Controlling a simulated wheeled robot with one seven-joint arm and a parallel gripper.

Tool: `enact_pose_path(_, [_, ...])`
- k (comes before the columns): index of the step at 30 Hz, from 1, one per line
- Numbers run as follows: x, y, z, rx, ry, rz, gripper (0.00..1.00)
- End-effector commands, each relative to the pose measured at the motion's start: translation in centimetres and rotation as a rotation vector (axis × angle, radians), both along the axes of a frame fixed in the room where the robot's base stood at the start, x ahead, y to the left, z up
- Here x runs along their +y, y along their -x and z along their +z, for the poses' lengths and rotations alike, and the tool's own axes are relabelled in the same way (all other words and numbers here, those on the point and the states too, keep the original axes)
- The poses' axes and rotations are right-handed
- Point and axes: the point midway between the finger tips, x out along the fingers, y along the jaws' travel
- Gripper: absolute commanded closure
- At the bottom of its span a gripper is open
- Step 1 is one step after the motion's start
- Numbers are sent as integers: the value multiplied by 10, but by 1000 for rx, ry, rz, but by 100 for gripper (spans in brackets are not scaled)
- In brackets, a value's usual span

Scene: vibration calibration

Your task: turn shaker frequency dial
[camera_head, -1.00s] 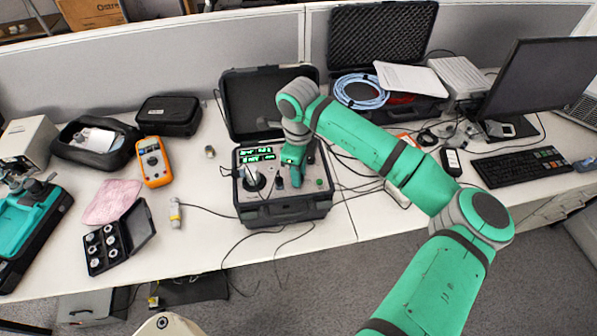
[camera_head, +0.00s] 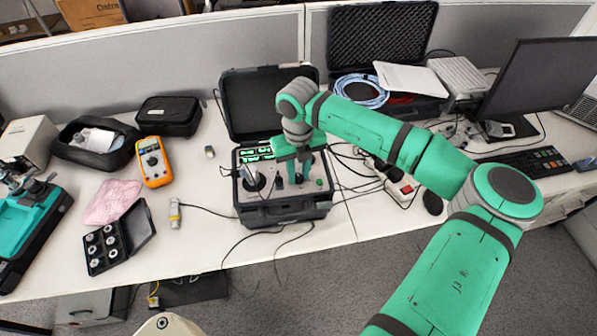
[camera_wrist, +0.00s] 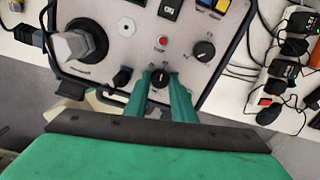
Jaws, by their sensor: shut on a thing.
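The shaker unit (camera_head: 252,213) is an open black case with a light panel on the desk, its lid up behind. Its green displays (camera_head: 258,153) are lit. In the wrist view the panel (camera_wrist: 128,50) fills the upper middle. My gripper (camera_wrist: 160,80) is shut on a small black dial (camera_wrist: 159,79) at the panel's lower edge, one finger on each side. My gripper also shows over the right half of the case in the head view (camera_head: 297,172), where the arm hides part of the panel. Another black knob (camera_wrist: 204,50) sits up and right of the gripped dial.
A large round shaker mount (camera_wrist: 80,42) stands left on the panel. Power strips with plugs (camera_wrist: 285,70) and cables lie right of the case. An orange multimeter (camera_head: 153,161) and a black box of round parts (camera_head: 118,240) lie to the left.

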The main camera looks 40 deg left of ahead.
Motion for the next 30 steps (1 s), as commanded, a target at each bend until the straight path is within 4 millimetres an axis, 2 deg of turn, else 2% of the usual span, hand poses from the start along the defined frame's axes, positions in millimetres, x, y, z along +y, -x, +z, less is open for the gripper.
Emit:
enact_pose_path(10, [-1,0,0,0,4,-119,100])
enact_pose_path(25, [-1,0,0,0,4,-134,100])
enact_pose_path(26, [-1,0,0,0,4,-134,70])
enact_pose_path(27, [-1,0,0,0,2,-133,60])
enact_pose_path(30, [-1,0,0,0,2,-133,58])
